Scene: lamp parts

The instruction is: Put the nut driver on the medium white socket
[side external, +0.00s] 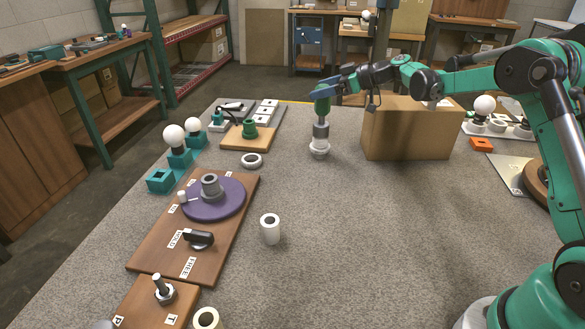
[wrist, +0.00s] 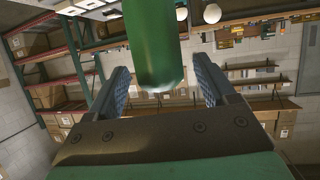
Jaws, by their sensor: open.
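The nut driver has a green handle (side external: 321,103) and a silver lower part (side external: 321,131). It stands upright in the side external view, its lower end at the white socket (side external: 319,148) on the grey table. How far it sits on the socket cannot be told. My gripper (side external: 325,90) is at the top of the handle. In the wrist view, the handle (wrist: 154,35) shows between the two spread blue fingers of my open gripper (wrist: 161,68), with gaps on both sides.
A cardboard box (side external: 410,128) stands close right of the nut driver. A white ring (side external: 251,160) and a white cylinder (side external: 270,229) stand on the table (side external: 350,240). A wooden board (side external: 150,250) with a purple disc lies at left. The table's middle front is clear.

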